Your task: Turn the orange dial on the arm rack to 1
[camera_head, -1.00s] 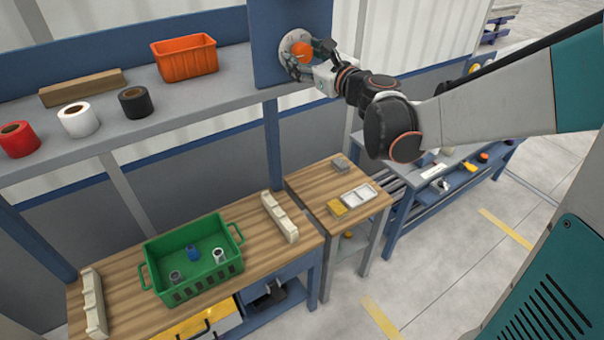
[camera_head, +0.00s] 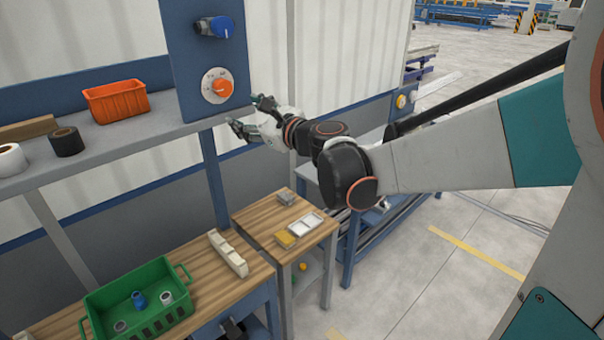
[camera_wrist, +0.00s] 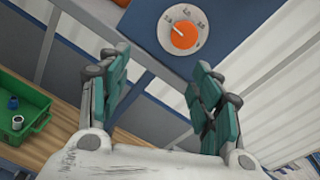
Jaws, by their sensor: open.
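The orange dial (camera_head: 222,88) sits on a pale round plate on the blue upright panel (camera_head: 183,70) of the rack. It also shows at the top of the wrist view (camera_wrist: 184,36). A small white mark on it appears to face upper left there, but the scale markings are too small to read surely. My gripper (camera_head: 245,110) is open and empty, apart from the dial, just below and to its right in the head view. In the wrist view its teal-padded fingers (camera_wrist: 162,58) are spread wide, with the dial beyond the fingertips.
A blue knob (camera_head: 222,26) projects above the dial. An orange bin (camera_head: 117,101) and tape rolls (camera_head: 66,142) stand on the shelf at left. Below are a wooden bench with a green crate (camera_head: 180,323) and a small table (camera_head: 255,217).

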